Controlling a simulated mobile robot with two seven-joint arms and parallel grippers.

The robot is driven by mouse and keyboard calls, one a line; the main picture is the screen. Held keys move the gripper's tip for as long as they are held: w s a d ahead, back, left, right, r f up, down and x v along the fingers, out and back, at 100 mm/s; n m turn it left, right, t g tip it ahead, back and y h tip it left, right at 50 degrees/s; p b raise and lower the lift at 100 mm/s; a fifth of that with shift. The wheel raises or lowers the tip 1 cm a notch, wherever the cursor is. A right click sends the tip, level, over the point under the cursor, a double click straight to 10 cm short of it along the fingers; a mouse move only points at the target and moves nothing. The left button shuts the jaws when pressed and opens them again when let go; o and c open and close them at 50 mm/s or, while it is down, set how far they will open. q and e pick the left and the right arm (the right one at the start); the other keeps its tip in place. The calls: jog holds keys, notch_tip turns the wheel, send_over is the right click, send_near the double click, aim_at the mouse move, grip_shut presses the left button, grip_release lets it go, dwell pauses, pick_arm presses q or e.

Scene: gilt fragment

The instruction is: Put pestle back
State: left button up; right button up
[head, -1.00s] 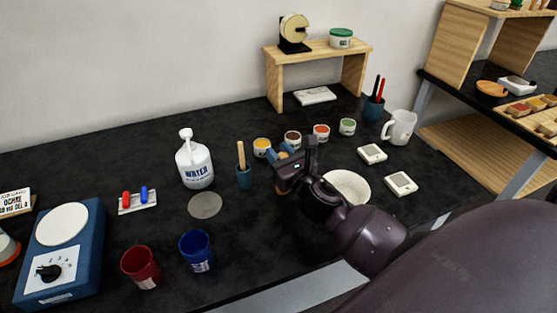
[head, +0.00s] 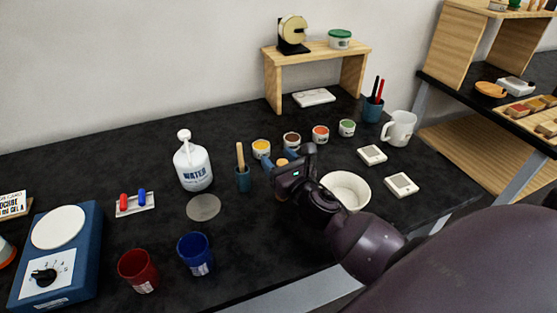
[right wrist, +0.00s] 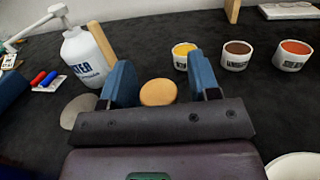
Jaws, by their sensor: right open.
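A round tan wooden top (right wrist: 158,92), which seems to be the pestle's, shows between my right gripper's fingers in the right wrist view. A small part of it (head: 281,162) shows in the head view; the rest is hidden by the gripper. My right gripper (head: 283,160) is open, its blue fingers on either side of the tan top. I cannot tell whether they touch it. A white bowl (head: 345,188), perhaps the mortar, stands right of the gripper, partly behind my arm. My left gripper is not in view.
A blue cup (head: 195,253) and red cup (head: 138,270) are near the front. The centre front is clear.

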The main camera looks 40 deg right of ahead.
jog(key=shift+s+r, duration=0.15)
jog(key=s+b, duration=0.1)
jog(key=s, duration=1)
jog(key=shift+s+a+f, duration=0.35)
jog(key=shift+f, duration=0.1)
